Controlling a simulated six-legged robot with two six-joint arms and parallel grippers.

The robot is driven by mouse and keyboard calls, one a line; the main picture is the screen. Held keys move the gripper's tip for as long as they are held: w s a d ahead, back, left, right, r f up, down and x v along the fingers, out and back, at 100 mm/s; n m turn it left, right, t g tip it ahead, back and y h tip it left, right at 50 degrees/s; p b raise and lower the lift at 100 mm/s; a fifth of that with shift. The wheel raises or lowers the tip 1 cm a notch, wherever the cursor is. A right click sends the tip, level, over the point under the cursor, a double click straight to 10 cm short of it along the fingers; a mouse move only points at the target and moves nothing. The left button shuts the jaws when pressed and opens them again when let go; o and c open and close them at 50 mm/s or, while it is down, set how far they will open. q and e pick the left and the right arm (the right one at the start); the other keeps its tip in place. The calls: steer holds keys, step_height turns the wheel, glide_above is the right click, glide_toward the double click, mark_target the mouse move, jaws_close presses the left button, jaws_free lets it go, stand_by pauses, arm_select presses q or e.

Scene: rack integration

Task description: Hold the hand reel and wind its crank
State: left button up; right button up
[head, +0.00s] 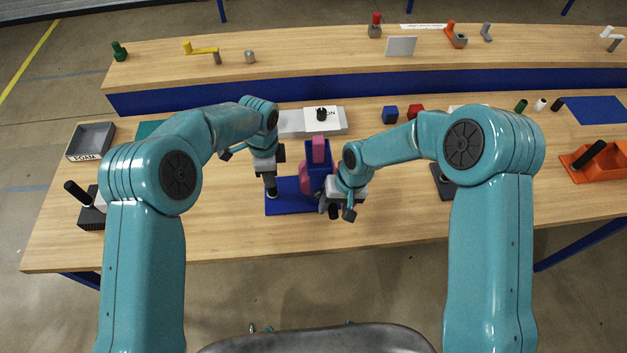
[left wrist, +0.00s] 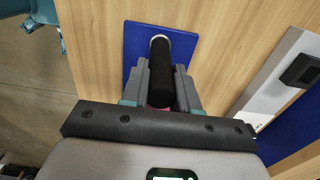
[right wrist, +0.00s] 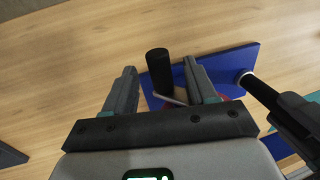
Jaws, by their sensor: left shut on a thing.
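The hand reel stands on a blue base plate (head: 285,204) near the table's front, with a purple and pink drum (head: 318,158) above it. My left gripper (head: 271,188) is shut on the reel's upright black handle (left wrist: 161,76), which lies between its fingers in the left wrist view. My right gripper (head: 338,208) is at the right side of the reel. In the right wrist view the black crank knob (right wrist: 158,66) stands ahead between the spread fingers, apart from both. Most of the crank arm is hidden.
A white and grey box (head: 335,120) stands behind the reel. A grey tray (head: 92,140) is at the far left and an orange holder (head: 602,165) at the far right. Blue (head: 389,113) and red (head: 416,111) blocks lie behind my right arm.

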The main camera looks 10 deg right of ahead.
steer(key=v, duration=1.2)
steer(key=s+d+f+m+t+h, duration=0.1)
steer(key=s+d+f+m+h, duration=0.2)
steer(key=m+h, duration=0.15)
steer(key=s+a+r+n+t, duration=0.25)
steer(key=a+n+t, duration=0.2)
steer(key=a, duration=0.45)
steer(key=shift+n+g+h, duration=0.25)
steer(key=shift+n+g, duration=0.05)
steer(key=shift+g, duration=0.15)
steer(key=x, duration=1.2)
steer(key=shift+s+a+f, duration=0.1)
steer(key=shift+s+f, duration=0.1)
steer(key=shift+f, duration=0.05)
